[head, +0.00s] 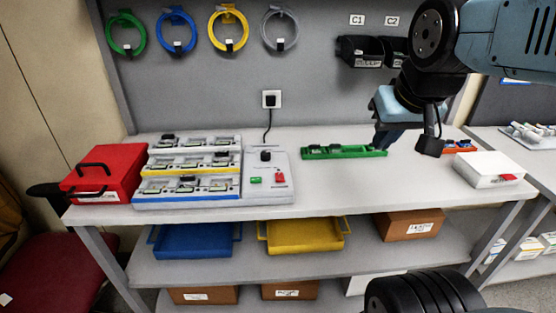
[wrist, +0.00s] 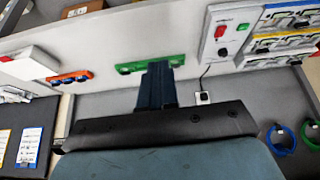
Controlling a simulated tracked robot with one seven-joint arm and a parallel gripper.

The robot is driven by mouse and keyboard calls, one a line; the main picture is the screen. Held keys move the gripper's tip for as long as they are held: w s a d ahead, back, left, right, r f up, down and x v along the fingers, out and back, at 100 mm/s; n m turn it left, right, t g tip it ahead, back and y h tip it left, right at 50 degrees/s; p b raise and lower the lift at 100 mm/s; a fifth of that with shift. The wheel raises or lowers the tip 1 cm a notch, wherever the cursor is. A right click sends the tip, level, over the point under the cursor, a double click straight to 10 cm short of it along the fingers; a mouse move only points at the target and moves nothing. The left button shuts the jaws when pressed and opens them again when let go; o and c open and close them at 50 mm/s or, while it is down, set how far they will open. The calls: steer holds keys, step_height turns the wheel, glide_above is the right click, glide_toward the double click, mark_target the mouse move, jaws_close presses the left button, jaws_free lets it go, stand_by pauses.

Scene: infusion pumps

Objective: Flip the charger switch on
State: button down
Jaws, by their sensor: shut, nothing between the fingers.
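The charger (head: 141,203) is a pale unit with several rows of slots at the left of the bench. Its control panel (head: 268,196) on the right end carries a red switch (head: 280,177), a green piece (head: 256,180) and a black part (head: 265,156). In the wrist view, seen upside down, the red switch (wrist: 220,31) shows at upper right. Whether it is on or off is too small to tell. My gripper (head: 381,143) is shut and empty, right of the panel, by the right end of a green rail (head: 343,153). Its fingers (wrist: 160,68) overlap the rail in the wrist view.
A black cord runs from the panel up to a wall socket (head: 271,99). A red toolbox (head: 104,173) stands left of the charger; a white box (head: 488,169) and an orange rail (head: 459,146) lie at right. The bench front between panel and white box is clear.

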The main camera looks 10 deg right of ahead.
steer(key=n+g, duration=0.7)
steer(key=n, duration=1.1)
glide_above(280, 178)
steer(key=w, duration=0.2)
steer(key=f, duration=0.4)
steer(key=shift+s+f, duration=0.2)
steer(key=shift+f, duration=0.1)
steer(key=f, duration=0.4)
steer(key=s+f, duration=0.1)
steer(key=f, duration=0.9)
steer(key=shift+s, duration=0.35)
steer(key=shift+s+f, duration=0.1)
steer(key=shift+w, duration=0.2)
